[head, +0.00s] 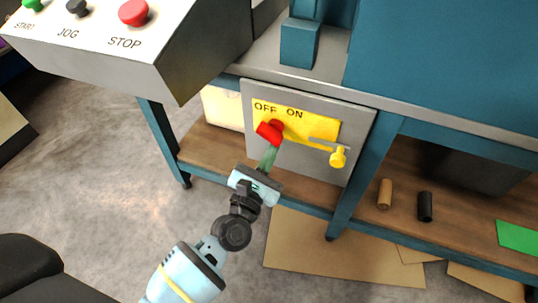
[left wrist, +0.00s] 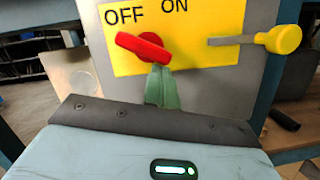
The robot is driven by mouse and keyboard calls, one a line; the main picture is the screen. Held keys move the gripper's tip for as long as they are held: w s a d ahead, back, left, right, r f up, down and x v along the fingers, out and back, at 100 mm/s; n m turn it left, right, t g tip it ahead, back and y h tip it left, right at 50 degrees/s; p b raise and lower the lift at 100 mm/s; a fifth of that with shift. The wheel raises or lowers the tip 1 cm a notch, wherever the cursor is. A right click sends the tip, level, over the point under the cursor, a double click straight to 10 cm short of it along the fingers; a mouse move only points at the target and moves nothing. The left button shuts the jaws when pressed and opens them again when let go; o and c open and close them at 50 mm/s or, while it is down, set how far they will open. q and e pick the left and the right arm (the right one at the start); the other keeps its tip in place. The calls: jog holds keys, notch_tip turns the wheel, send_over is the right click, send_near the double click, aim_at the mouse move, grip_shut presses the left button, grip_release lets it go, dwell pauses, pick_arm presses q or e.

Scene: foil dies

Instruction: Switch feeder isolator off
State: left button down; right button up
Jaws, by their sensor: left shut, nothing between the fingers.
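The feeder isolator is a grey box (head: 310,163) with a yellow plate (head: 307,122) marked OFF and ON. Its red handle (head: 269,131) is tilted, its free end to the left below the word OFF. In the left wrist view the red handle (left wrist: 140,47) also slants up to the left, under OFF. My left gripper (head: 269,150) is shut and empty, its greenish fingertips just below the handle's hub. In the left wrist view the fingertips (left wrist: 160,72) overlap the hub's lower edge; I cannot tell whether they touch it. My right gripper is not in view.
A yellow knob on a lever (head: 338,157) sticks out to the right of the handle. A table leg (head: 352,200) stands right of the box. A control panel (head: 90,45) with START, JOG and STOP buttons is at upper left. The shelf holds two small cylinders (head: 425,206).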

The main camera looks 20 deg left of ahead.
pick_arm(q)
jog(key=shift+d+r+n+y+b, duration=0.1)
jog(key=shift+d+n+y+b, duration=0.15)
jog(key=shift+n, duration=0.4)
jog(key=shift+d+r+n+y+b, duration=0.15)
jog(key=shift+n+b, duration=0.15)
jog(key=shift+n, duration=0.95)
jog(key=shift+d+n+y+b, duration=0.1)
jog(key=shift+n+y+b, duration=0.2)
jog(key=shift+n+b, duration=0.1)
jog(key=shift+n, duration=0.3)
jog(key=shift+r, duration=0.1)
jog(key=shift+d, duration=0.1)
